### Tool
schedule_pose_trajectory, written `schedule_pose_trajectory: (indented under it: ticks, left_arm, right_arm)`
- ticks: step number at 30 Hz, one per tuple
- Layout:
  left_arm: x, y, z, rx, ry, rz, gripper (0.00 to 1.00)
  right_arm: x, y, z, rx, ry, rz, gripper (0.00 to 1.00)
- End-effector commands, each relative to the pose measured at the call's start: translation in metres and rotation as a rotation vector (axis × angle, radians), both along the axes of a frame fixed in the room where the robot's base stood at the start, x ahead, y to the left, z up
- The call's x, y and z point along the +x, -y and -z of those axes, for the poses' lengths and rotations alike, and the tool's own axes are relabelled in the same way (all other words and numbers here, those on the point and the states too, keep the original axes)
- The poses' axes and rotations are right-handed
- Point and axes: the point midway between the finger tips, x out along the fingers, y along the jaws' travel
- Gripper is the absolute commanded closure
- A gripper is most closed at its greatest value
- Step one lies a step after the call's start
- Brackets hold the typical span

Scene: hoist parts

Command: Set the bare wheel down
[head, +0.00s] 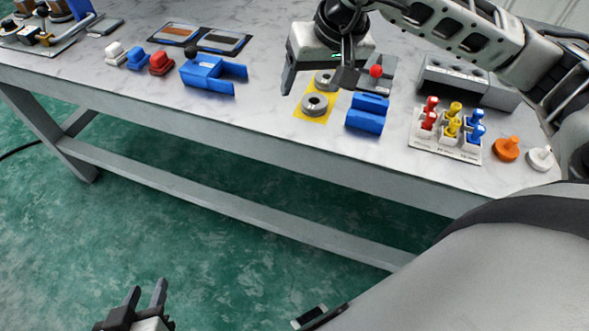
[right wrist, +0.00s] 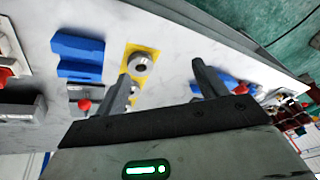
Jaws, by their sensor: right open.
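Two grey wheels with centre holes lie flat on a yellow mat (head: 299,114) on the table. The front wheel (head: 314,104) is fully in view, and it also shows in the right wrist view (right wrist: 140,64). The rear wheel (head: 325,77) is partly covered by my right gripper in the head view. My right gripper (head: 317,87) is open and empty above the mat, its fingers (right wrist: 161,72) spread apart. My left gripper (head: 146,291) is low over the floor, away from the table, with its fingers apart and nothing between them.
A blue block (head: 367,112) stands right of the mat, and a blue holder (head: 206,75) stands left. Further right are a rack of coloured pegs (head: 446,140), an orange knob (head: 507,149) and a white knob (head: 540,157). Clear tabletop lies left of the mat.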

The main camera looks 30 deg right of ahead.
Motion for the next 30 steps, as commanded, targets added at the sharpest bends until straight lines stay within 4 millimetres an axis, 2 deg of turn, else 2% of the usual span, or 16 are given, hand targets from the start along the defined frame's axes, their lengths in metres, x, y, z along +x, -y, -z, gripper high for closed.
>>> schedule_pose_trajectory:
  ticks: [1, 4, 6, 7, 9, 10, 12, 13, 14, 15, 17, 18, 21, 25, 27, 30]
  left_arm:
    - [0.000, 0.000, 0.000, 0.000, -0.001, 0.000, 0.64]
    - [0.000, 0.000, 0.001, 0.000, -0.001, 0.000, 0.64]
    - [-0.001, 0.000, 0.001, 0.000, -0.002, 0.000, 0.64]
    - [-0.001, 0.000, 0.001, 0.001, -0.003, 0.000, 0.64]
    - [-0.002, 0.000, 0.002, 0.000, -0.005, 0.000, 0.64]
    - [-0.002, 0.000, 0.002, 0.001, -0.006, 0.000, 0.64]
    - [-0.003, 0.000, 0.002, 0.000, -0.009, 0.000, 0.64]
    - [-0.004, 0.000, 0.003, 0.001, -0.010, 0.000, 0.64]
    - [-0.004, 0.000, 0.003, 0.001, -0.011, 0.000, 0.64]
    - [-0.004, 0.000, 0.003, 0.000, -0.012, 0.000, 0.64]
    - [-0.005, 0.000, 0.003, 0.001, -0.013, 0.000, 0.64]
    - [-0.005, 0.000, 0.003, 0.001, -0.013, 0.000, 0.64]
    - [-0.005, 0.000, 0.003, 0.001, -0.013, 0.000, 0.64]
    - [-0.005, 0.000, 0.003, 0.001, -0.013, 0.000, 0.64]
    - [-0.005, 0.000, 0.003, 0.001, -0.013, 0.000, 0.64]
    - [-0.005, 0.000, 0.003, 0.000, -0.012, 0.000, 0.64]
  right_arm:
    - [-0.011, -0.030, 0.015, 0.131, -0.059, 0.005, 0.29]
    - [-0.045, -0.111, 0.032, 0.532, -0.269, 0.092, 0.29]
    - [-0.077, -0.174, 0.021, 0.905, -0.543, 0.249, 0.29]
    - [-0.088, -0.196, 0.009, 1.069, -0.692, 0.343, 0.29]
    - [-0.097, -0.227, -0.025, 1.408, -1.074, 0.604, 0.29]
    - [-0.094, -0.231, -0.038, 1.536, -1.255, 0.732, 0.29]
    - [-0.075, -0.224, -0.055, 1.781, -1.718, 1.062, 0.29]
    - [-0.064, -0.215, -0.054, 1.862, -1.931, 1.214, 0.29]
    - [-0.052, -0.203, -0.048, -1.860, 2.077, -1.322, 0.29]
    - [-0.038, -0.185, -0.029, -1.539, 1.915, -1.231, 0.29]
    - [-0.028, -0.157, 0.015, -1.105, 1.650, -1.060, 0.29]
    - [-0.030, -0.142, 0.051, -0.860, 1.474, -0.937, 0.29]
    - [-0.055, -0.121, 0.124, -0.441, 1.126, -0.674, 0.29]
    - [-0.096, -0.115, 0.182, -0.143, 0.832, -0.439, 0.29]
    - [-0.111, -0.115, 0.198, -0.061, 0.743, -0.367, 0.29]
    - [-0.121, -0.116, 0.207, -0.009, 0.687, -0.321, 0.29]
